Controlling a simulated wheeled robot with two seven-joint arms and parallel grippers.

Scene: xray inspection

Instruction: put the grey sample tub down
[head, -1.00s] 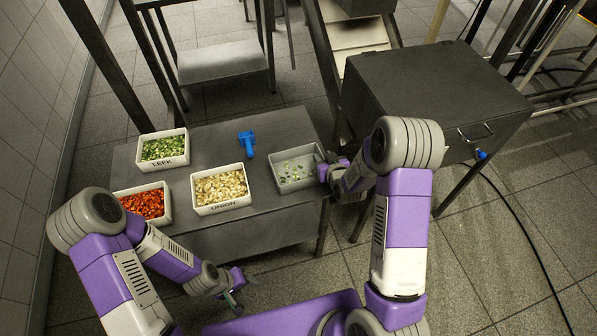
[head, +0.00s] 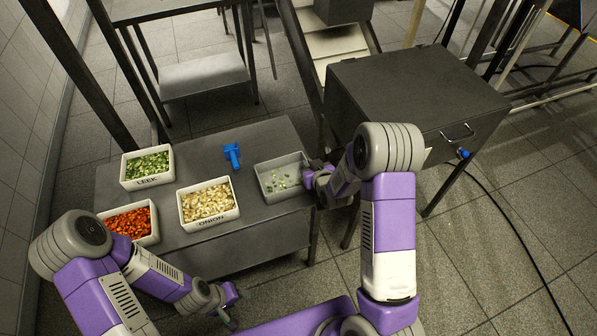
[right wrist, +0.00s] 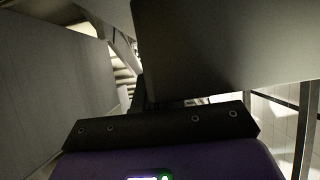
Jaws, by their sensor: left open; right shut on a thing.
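The grey sample tub (head: 262,186) is at the right end of the grey table in the head view, with a few green and pale pieces inside. My right gripper (head: 311,178) is shut on the tub's right wall; its fingertips are partly hidden by the arm. I cannot tell whether the tub's base touches the tabletop. My left gripper (head: 229,308) is open and empty, low in front of the table. The right wrist view shows a large grey surface close above my gripper's dark mount; the fingers are not clear there.
White bins of leek (head: 147,167), onion (head: 208,204) and red pieces (head: 131,222) stand on the table (head: 200,150). A blue tool (head: 232,155) lies behind the onion bin. A dark metal cabinet (head: 415,95) stands right of the table. Bare tabletop lies around the blue tool.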

